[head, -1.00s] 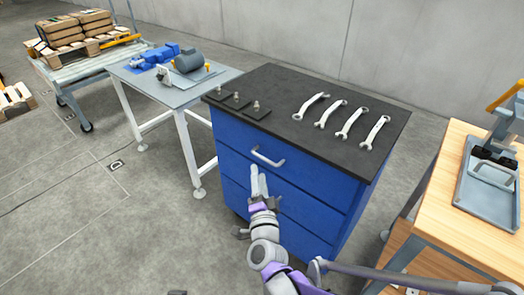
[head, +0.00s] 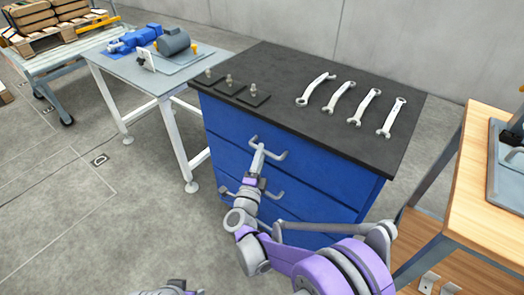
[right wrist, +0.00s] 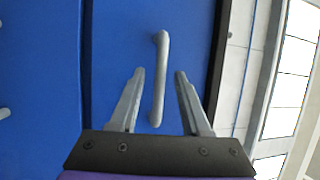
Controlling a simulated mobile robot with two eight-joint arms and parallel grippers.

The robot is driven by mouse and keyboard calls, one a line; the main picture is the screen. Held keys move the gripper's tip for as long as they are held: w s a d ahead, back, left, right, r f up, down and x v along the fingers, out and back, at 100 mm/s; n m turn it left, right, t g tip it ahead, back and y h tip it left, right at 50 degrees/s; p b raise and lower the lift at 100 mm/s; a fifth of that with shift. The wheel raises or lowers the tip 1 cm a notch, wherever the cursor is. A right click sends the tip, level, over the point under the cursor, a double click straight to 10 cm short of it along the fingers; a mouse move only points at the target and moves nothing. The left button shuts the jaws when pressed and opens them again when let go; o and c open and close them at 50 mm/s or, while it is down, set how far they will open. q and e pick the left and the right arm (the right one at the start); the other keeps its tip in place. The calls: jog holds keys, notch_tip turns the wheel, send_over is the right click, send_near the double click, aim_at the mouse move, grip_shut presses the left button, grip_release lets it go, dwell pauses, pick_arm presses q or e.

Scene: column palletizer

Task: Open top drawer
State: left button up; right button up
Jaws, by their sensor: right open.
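The blue cabinet's top drawer (head: 318,171) is closed, its front flush with the cabinet. Its grey bar handle (head: 282,155) is partly hidden behind my right gripper (head: 259,148) in the head view. That gripper is open, its fingertips at the handle. In the right wrist view the handle (right wrist: 162,65) runs upright in the picture, and its lower end lies between the two spread fingers (right wrist: 158,75). Gaps show on both sides of the bar, and neither finger touches it.
The cabinet's black top (head: 290,125) carries several wrenches (head: 340,97) and small plates with studs (head: 229,85). A lower drawer handle (head: 226,192) sits beneath my right arm. A wooden bench (head: 470,190) stands close on the right, a grey table (head: 120,75) on the left.

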jog(key=shift+x, duration=1.2)
grip_shut()
dwell(0.6)
